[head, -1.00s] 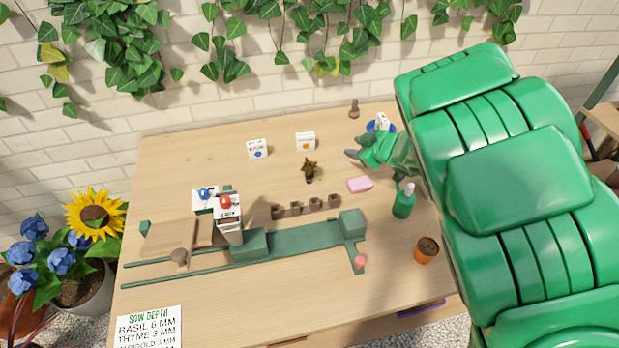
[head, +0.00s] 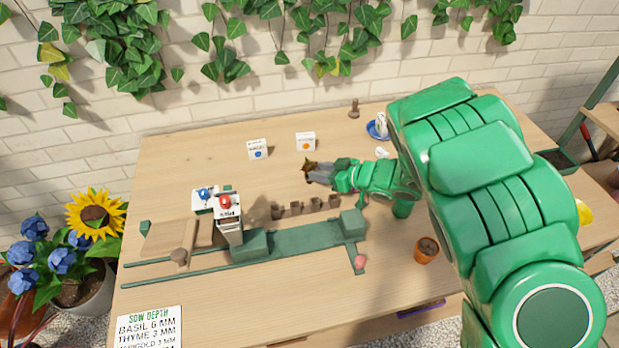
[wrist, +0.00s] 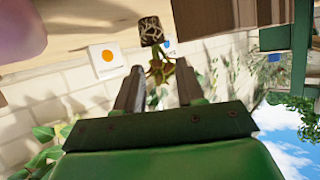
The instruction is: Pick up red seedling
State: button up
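The seedling (head: 307,168) stands on the tabletop near the middle of the bench. My gripper (head: 312,172) is low over the table at the seedling's right side. In the wrist view my gripper (wrist: 160,67) is open, one finger on each side of the leaves. I cannot tell whether either finger touches the plant.
Two white cards stand behind, one blue-dotted (head: 257,149), one orange-dotted (head: 306,141). A brown notched strip (head: 305,206) and green track (head: 290,240) lie in front. A blue saucer (head: 372,132) is at the back, a terracotta pot (head: 426,250) front right. A pink object (wrist: 20,30) shows in the wrist view.

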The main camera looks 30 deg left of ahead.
jog(key=shift+x, duration=2.4)
jog(key=shift+w+r, duration=0.1)
jog(key=shift+w, duration=0.05)
grip_shut()
